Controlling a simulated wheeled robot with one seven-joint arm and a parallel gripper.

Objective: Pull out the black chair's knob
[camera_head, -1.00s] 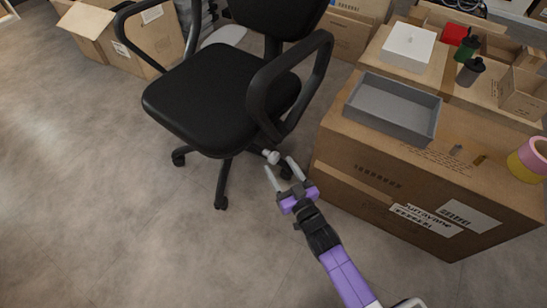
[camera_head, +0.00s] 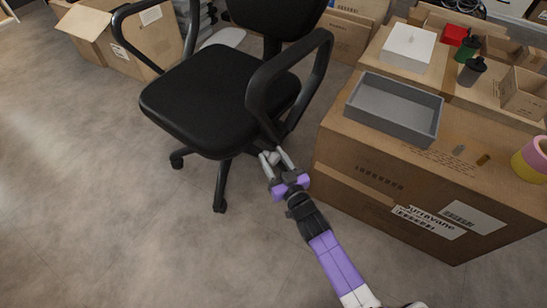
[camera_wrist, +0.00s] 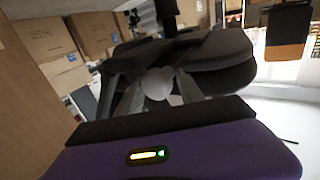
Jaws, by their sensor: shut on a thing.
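The black chair (camera_head: 205,100) stands left of the cartons, with its seat, armrests and wheeled base in view. It also fills the upper middle of the wrist view (camera_wrist: 222,52). The chair's knob (camera_wrist: 158,84) is a pale round end under the seat; in the head view little of it shows between my fingers. My gripper (camera_head: 274,157) is below the right edge of the seat, its two pale fingers pointing up at the chair. In the wrist view the fingers stand on both sides of the knob and are shut on it.
A large carton (camera_head: 385,180) stands close to the right of my gripper, with a grey tray (camera_head: 395,107) on top. An open carton (camera_head: 120,35) is at the back left. The floor (camera_head: 90,200) at the left and front is clear.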

